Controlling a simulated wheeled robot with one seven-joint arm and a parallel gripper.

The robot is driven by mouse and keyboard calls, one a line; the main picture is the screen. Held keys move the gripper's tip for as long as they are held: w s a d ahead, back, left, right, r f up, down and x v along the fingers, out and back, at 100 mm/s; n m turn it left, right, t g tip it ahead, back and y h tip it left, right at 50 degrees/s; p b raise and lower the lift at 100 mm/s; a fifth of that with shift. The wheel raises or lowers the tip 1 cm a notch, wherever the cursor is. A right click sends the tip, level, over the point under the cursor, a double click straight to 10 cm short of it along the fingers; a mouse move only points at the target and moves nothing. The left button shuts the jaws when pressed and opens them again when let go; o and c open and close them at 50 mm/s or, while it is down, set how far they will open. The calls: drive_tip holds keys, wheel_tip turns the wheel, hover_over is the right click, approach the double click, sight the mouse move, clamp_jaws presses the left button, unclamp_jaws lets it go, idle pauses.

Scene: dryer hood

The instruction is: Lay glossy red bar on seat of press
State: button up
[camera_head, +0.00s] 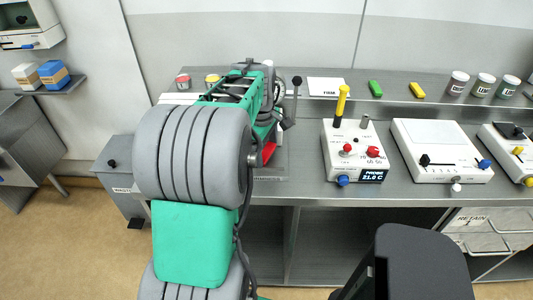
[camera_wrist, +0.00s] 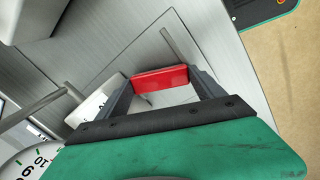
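The glossy red bar (camera_wrist: 160,79) spans the gap between the two fingertips of my gripper (camera_wrist: 159,80) in the wrist view, with a finger at each end. It also shows in the head view (camera_head: 268,152) just right of my forearm, above the bench. My gripper is mostly hidden behind my arm in the head view. The press appears to be the grey machine behind my arm, with a grey base (camera_head: 270,173) and a black-knobbed lever (camera_head: 297,82). Its seat is not clearly seen, and I cannot tell whether the bar touches it.
A white probe box (camera_head: 352,150) with a yellow-handled probe stands right of the press. A white device with a slider (camera_head: 440,150) is further right. The back shelf holds green (camera_head: 375,88) and yellow (camera_head: 417,90) blocks and several jars. A grey bin (camera_head: 122,180) stands left.

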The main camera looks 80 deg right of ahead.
drive_tip(key=c, duration=0.7)
drive_tip(key=shift+r, duration=0.15)
